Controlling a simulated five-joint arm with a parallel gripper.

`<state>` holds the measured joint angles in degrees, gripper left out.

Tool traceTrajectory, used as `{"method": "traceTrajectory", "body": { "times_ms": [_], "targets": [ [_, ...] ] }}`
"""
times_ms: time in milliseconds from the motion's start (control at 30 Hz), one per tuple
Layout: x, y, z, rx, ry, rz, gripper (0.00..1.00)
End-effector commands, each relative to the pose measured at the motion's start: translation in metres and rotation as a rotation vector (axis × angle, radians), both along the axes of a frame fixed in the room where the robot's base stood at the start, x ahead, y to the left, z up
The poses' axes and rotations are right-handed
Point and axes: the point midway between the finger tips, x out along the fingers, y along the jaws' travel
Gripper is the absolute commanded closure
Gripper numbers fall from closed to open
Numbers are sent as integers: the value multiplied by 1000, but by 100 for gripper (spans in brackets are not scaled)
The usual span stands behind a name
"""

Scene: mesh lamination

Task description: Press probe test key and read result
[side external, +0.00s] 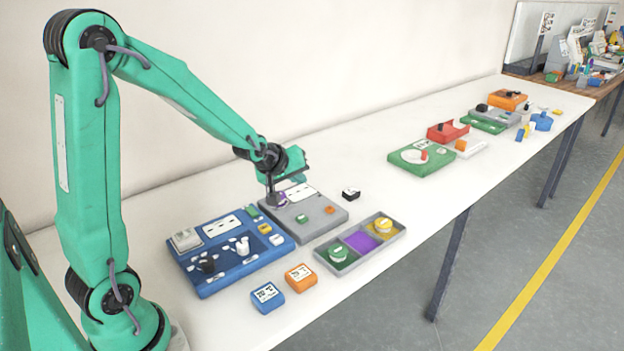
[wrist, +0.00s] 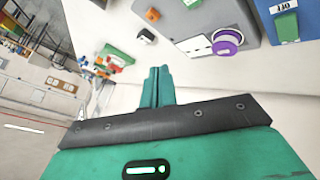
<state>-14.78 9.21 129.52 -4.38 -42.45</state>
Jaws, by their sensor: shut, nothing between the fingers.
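A grey panel (side external: 318,211) lies on the white table, with a white label plate, a green button (side external: 302,218), an orange button (side external: 330,210) and a purple round knob (side external: 281,198). My gripper (side external: 270,198) is over the panel's far left part, close to the purple knob. In the wrist view my gripper (wrist: 160,72) has its fingers together, with nothing between them. I cannot tell which control is the test key, and no reading is legible.
A blue panel (side external: 206,287) adjoins the grey one at left. A three-compartment tray (side external: 322,257), an orange box (side external: 300,277) and a blue box (side external: 267,297) stand in front. A small black block (side external: 351,194) lies right. The table beyond it is clear up to a green board (side external: 422,168).

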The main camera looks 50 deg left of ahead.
Motion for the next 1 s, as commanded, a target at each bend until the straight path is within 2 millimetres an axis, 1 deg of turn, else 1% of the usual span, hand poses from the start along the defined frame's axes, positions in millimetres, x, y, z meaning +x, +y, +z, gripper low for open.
{"method": "traceTrajectory", "body": {
  "times_ms": [467,633,833,1000],
  "targets": [
    [1,1,-2,-3,-4,6,100],
    [1,1,-6,-4,-2,6,100],
    [1,1,-19,-3,-1,5,100],
    [0,1,-35,-4,1,5,100]
  ]
}}
